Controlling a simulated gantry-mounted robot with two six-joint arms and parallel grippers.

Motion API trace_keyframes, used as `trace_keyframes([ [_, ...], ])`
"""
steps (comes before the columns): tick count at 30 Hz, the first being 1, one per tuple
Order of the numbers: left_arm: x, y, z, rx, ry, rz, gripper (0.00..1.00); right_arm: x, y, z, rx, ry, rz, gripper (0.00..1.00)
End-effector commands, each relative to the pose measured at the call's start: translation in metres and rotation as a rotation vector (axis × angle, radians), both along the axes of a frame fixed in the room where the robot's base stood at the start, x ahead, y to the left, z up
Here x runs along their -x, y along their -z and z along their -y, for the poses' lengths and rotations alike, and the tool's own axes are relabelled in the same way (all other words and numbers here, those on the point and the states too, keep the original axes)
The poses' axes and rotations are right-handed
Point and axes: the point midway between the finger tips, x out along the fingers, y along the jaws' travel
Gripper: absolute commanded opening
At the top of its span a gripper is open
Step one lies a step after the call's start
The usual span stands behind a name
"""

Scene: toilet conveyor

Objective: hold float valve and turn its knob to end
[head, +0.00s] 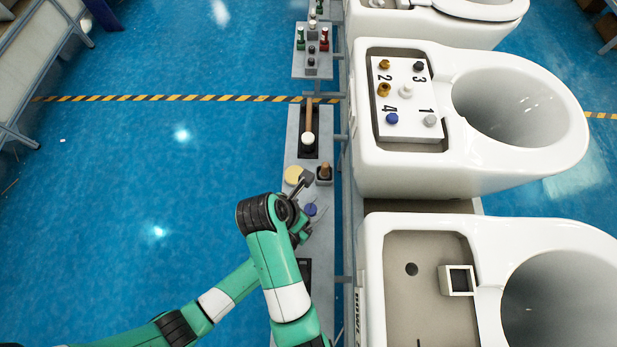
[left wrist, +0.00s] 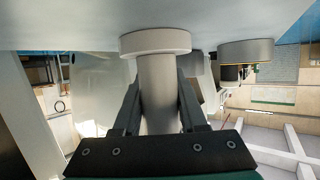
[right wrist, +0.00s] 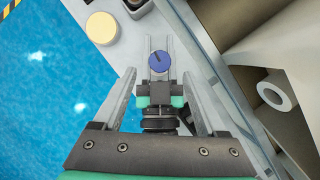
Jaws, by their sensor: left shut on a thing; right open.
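The float valve has a round blue knob, seen from above in the right wrist view (right wrist: 158,62) and also in the head view (head: 310,209). In the left wrist view its pale stem and wide flange (left wrist: 157,44) show, with the flange at or very near the grey bench surface. My left gripper (left wrist: 160,100) is shut around the stem. It also shows below the knob in the right wrist view. My right gripper (right wrist: 157,75) is open above, its fingers apart on either side of the knob in the picture. My arm partly hides both grippers in the head view.
A yellow disc (head: 293,174) and a brown-topped part (head: 325,172) lie just beyond the valve on the narrow grey bench (head: 292,150). A white-ended part (head: 308,139) lies further back. White toilets (head: 375,190) stand close on the right; blue floor is open on the left.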

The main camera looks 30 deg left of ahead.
Motion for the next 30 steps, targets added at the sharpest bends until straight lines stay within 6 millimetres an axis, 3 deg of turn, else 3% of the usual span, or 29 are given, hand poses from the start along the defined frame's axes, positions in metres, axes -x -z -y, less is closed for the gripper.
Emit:
trace_keyframes([
  [3,0.000,0.000,0.000,0.000,0.000,0.000,0.00,-0.009,0.024,0.003,0.003,0.002,-0.003,0.74],
  [7,0.000,0.000,0.000,0.000,0.000,0.000,0.00,-0.017,0.041,0.004,0.002,0.001,-0.001,0.74],
  [18,0.000,0.000,0.000,0.000,0.000,0.000,0.00,-0.020,0.049,0.004,-0.001,0.000,0.001,0.74],
  [30,0.000,0.000,0.000,0.000,0.000,0.000,0.00,-0.020,0.049,0.004,-0.001,0.000,0.001,0.02],
])
